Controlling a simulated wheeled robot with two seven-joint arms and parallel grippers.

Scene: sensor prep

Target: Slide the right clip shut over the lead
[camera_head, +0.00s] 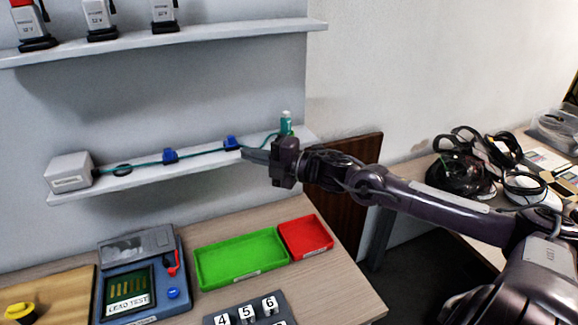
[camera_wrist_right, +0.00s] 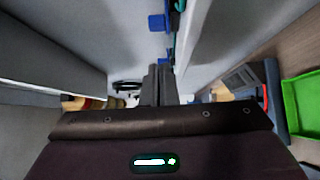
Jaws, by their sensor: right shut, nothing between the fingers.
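The right clip (camera_head: 231,143) is a small blue block on the teal lead (camera_head: 200,151), toward the right part of the lower shelf. I cannot tell whether it is open or shut over the lead. The left clip (camera_head: 170,156) is a similar blue block farther left. My right gripper (camera_head: 246,153) comes in from the right with its fingers pointing left, shut and empty, their tips just right of and slightly below the right clip. In the right wrist view the shut fingers (camera_wrist_right: 160,82) show beside blue pieces (camera_wrist_right: 157,22). My left gripper is not in view.
The lead runs from a white box (camera_head: 70,172) to a teal-capped bottle-like thing (camera_head: 286,124) behind my gripper. An upper shelf (camera_head: 220,38) holds several devices. Below stand a green tray (camera_head: 240,258), a red tray (camera_head: 305,238) and a lead tester (camera_head: 140,275).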

